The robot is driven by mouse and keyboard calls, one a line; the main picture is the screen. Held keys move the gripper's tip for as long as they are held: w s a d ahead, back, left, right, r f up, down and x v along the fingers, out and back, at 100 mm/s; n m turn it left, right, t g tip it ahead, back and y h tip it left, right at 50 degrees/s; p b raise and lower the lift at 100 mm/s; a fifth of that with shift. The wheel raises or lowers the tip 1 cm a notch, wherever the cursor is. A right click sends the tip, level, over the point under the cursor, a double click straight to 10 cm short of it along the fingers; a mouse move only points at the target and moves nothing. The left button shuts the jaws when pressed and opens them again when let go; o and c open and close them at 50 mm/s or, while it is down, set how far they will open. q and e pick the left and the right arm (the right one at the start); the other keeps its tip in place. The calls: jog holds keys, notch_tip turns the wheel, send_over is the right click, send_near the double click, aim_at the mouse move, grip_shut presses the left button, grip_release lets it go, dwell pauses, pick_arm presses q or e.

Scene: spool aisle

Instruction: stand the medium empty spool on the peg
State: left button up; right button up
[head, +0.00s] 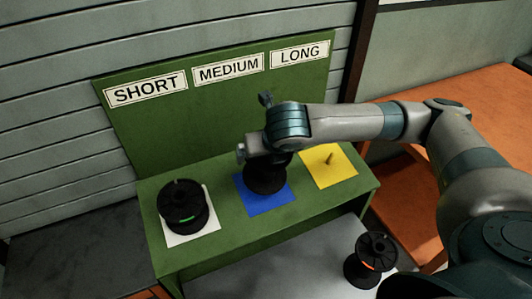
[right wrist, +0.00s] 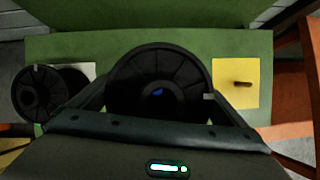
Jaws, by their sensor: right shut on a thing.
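A black spool (head: 266,182) is in my right gripper (head: 268,155), over the blue square (head: 252,203) below the MEDIUM label. In the right wrist view the fingers are on either side of the spool (right wrist: 135,80), and a little blue shows through its centre hole. The arm hides its upper part in the head view. I cannot tell whether its lower flange touches the blue square. No peg shows on the blue square; the spool covers its middle. My left gripper is not in view.
A black spool with a green band (head: 182,205) stands on the white square (head: 205,232) below SHORT. The yellow square (head: 340,176) below LONG has a bare peg (head: 330,158).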

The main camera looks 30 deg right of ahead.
aim_at(275, 168)
jog(key=shift+w+f+b, duration=0.2)
jog(key=shift+f+b, duration=0.2)
jog(key=shift+f, duration=0.75)
jog(key=shift+w+f+b, duration=0.2)
jog(key=shift+f+b, duration=0.15)
jog(key=shift+f, duration=0.8)
jog(key=shift+w+f+b, duration=0.2)
jog(key=shift+f+b, duration=0.2)
jog(key=shift+f, duration=0.75)
jog(key=o, duration=1.3)
jog(key=shift+c, duration=0.2)
jog(key=b+v, duration=0.1)
jog(key=v, duration=0.7)
jog(key=shift+r, duration=0.1)
jog(key=p+v, duration=0.2)
jog(key=v, duration=0.2)
jog(key=shift+w, duration=0.1)
jog(key=p+v, duration=0.4)
jog(key=p, duration=0.7)
jog(key=shift+p, duration=0.4)
jog(key=shift+s+r+p, duration=0.45)
jog(key=shift+r+p, duration=0.05)
jog(key=shift+p, duration=0.45)
